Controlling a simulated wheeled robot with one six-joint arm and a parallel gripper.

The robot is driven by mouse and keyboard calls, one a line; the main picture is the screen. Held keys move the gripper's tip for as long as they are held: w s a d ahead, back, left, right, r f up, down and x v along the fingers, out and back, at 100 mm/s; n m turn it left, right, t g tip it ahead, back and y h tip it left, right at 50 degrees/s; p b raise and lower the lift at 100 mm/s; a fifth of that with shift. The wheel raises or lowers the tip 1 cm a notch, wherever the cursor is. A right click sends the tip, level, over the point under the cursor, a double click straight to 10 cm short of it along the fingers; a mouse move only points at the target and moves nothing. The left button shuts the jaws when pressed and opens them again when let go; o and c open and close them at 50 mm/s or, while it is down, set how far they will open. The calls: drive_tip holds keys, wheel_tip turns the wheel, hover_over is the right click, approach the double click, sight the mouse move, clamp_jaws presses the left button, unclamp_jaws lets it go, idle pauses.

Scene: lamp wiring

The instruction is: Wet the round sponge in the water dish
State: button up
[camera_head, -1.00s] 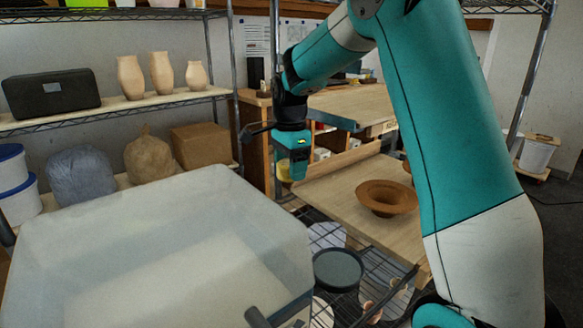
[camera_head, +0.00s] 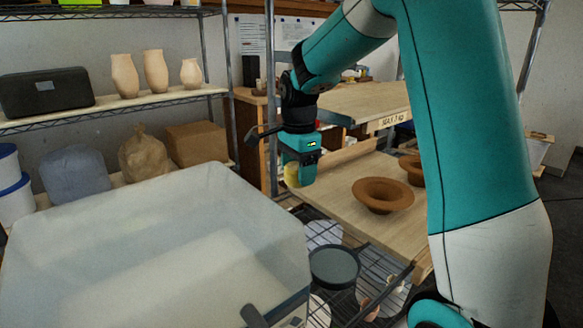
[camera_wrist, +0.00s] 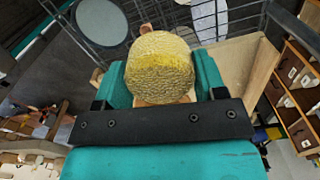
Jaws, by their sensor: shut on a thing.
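The round yellow sponge (camera_wrist: 160,65) is held between the two teal fingers of my gripper (camera_wrist: 161,82) in the wrist view. In the head view my gripper (camera_head: 300,172) points down, with part of the sponge (camera_head: 291,176) showing at its left side. It hangs in the air left of the wooden board's brown bowls.
A wide-rimmed brown bowl (camera_head: 383,195) stands on the wooden board (camera_head: 345,190), with another brown bowl (camera_head: 412,167) behind it. A large translucent bin (camera_head: 150,250) fills the front left. Shelves with vases (camera_head: 155,73) stand at the back left. Metal posts rise near my arm.

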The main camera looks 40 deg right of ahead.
drive_tip(key=s, duration=1.2)
drive_tip(key=shift+s+d+b, duration=0.2)
drive_tip(key=shift+s+b, duration=0.2)
